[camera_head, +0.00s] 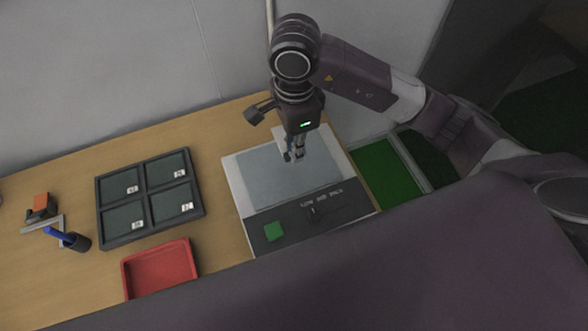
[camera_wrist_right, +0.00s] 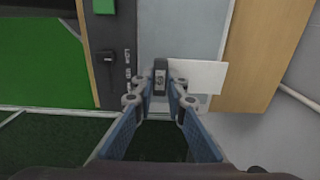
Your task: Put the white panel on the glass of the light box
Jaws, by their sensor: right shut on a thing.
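The light box (camera_head: 232,187) stands on the table with its pale grey glass (camera_head: 262,178) facing up. My right gripper (camera_head: 292,155) points down over the upper right part of the glass. In the right wrist view the white panel (camera_wrist_right: 205,76) is a flat rectangle just beyond the fingertips of the right gripper (camera_wrist_right: 160,88), reaching to the right past the edge of the glass (camera_wrist_right: 180,30). A small dark block (camera_wrist_right: 160,78) shows between the fingertips. The gripper is shut on the panel. I cannot tell whether the panel touches the glass. My left gripper is not in view.
The light box's dark control strip (camera_head: 325,215) has a green button (camera_head: 274,231) and a slider. A wall closes the back.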

